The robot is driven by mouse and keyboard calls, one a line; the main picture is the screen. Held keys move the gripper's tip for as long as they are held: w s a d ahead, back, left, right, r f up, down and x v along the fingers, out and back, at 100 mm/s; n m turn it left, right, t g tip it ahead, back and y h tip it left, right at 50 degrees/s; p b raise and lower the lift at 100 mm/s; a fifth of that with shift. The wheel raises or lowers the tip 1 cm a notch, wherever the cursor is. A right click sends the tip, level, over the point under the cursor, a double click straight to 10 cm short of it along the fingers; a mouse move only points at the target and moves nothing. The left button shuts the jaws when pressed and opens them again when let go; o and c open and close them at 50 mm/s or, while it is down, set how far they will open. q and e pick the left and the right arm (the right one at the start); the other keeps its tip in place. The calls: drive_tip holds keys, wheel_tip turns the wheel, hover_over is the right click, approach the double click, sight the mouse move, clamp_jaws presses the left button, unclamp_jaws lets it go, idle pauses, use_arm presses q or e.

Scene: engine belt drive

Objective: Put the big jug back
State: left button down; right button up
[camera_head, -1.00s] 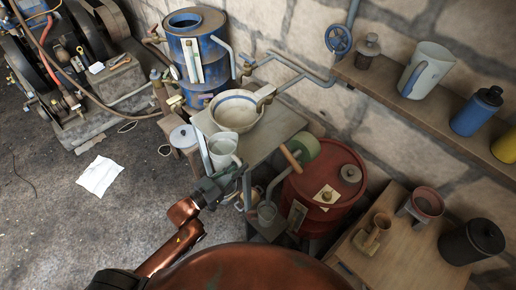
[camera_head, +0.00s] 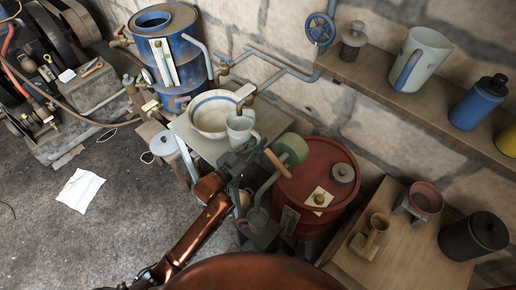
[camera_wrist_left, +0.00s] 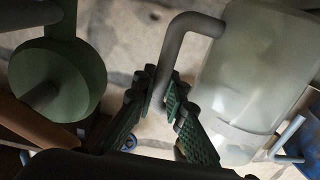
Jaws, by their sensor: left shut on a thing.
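A pale, cloudy jug (camera_head: 240,127) is in front of the right rim of the white bowl in the head view. It also fills the right side of the left wrist view (camera_wrist_left: 255,80). My left gripper (camera_head: 231,162) is shut on its bent grey handle (camera_wrist_left: 180,45), with the textured fingers (camera_wrist_left: 163,105) on either side of the handle's lower end. The jug looks upright; I cannot tell how far it is above the table. My right gripper is not in view.
The blue-rimmed bowl (camera_head: 208,116) sits under a tap on the small table (camera_head: 205,148). A green roller with a wooden handle (camera_head: 290,150) and a red drum (camera_head: 325,165) are close to the right. A blue tank (camera_head: 165,50) stands behind. The shelf (camera_head: 400,100) runs along the wall.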

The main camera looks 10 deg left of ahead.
use_arm(q)
wheel_tip(320, 180, down, 3)
drive_tip(key=shift+w+f+b, duration=0.1)
drive_tip(key=shift+w+b, duration=0.05)
drive_tip(key=shift+b, duration=0.4)
drive_tip(key=shift+f, duration=0.25)
drive_tip(key=shift+r, duration=0.1)
drive_tip(key=shift+f, duration=0.2)
drive_tip(key=c, duration=2.3)
unclamp_jaws()
drive_tip(key=shift+c, duration=0.2)
drive_tip(key=o, duration=0.4)
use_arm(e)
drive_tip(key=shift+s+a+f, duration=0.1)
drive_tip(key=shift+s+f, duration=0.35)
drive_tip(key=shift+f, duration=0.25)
